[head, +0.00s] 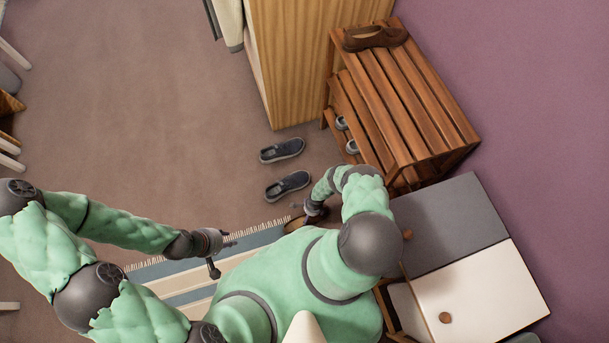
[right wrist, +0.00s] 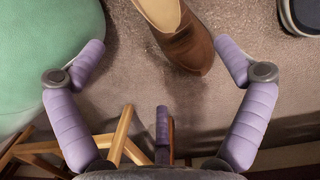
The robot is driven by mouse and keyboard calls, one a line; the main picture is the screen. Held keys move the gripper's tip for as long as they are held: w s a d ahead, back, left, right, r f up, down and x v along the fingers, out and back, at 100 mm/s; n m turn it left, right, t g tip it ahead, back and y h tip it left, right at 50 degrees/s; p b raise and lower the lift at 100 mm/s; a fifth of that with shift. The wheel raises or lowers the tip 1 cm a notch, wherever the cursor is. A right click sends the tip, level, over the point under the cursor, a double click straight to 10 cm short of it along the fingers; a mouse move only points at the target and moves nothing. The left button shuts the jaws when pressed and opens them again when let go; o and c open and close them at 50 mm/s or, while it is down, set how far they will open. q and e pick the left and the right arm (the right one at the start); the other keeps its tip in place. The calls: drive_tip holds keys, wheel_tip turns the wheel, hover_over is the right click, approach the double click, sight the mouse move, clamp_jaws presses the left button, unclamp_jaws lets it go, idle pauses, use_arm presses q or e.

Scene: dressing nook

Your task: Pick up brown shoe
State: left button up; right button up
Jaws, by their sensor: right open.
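A brown shoe (head: 293,224) lies on the floor by the rug edge, partly hidden by my right arm and gripper in the head view. In the right wrist view the brown shoe (right wrist: 190,45) lies with its toe towards me, closer to the right-hand finger. My right gripper (right wrist: 163,62) is open, with its fingers spread on either side of the toe and nothing held. In the head view the right gripper (head: 314,209) is just beside the shoe. Another brown shoe (head: 374,38) sits on top of the slatted rack. My left gripper (head: 224,255) is open and empty over the rug.
Two dark slip-on shoes (head: 282,150) (head: 288,186) lie on the floor beyond my right gripper. The wooden slatted rack (head: 415,95) and a grey and white cabinet (head: 480,290) stand to the right. A striped rug (head: 180,285) lies below. Floor at upper left is clear.

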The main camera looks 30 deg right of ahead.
drive_tip(key=f, duration=0.1)
drive_tip(key=b, duration=0.5)
hover_over(308, 221)
drive_tip(key=d, duration=0.1)
wheel_tip(308, 221, down, 5)
drive_tip(key=shift+w+r, duration=0.1)
drive_tip(key=shift+a+f+b, duration=0.25)
drive_tip(key=shift+f+b, duration=0.85)
drive_tip(key=shift+f, duration=0.2)
drive_tip(key=shift+a+f+b, duration=0.25)
drive_tip(key=shift+f+b, duration=0.85)
drive_tip(key=shift+f, duration=0.2)
drive_tip(key=c, duration=1.6)
drive_tip(key=shift+a+r, duration=0.1)
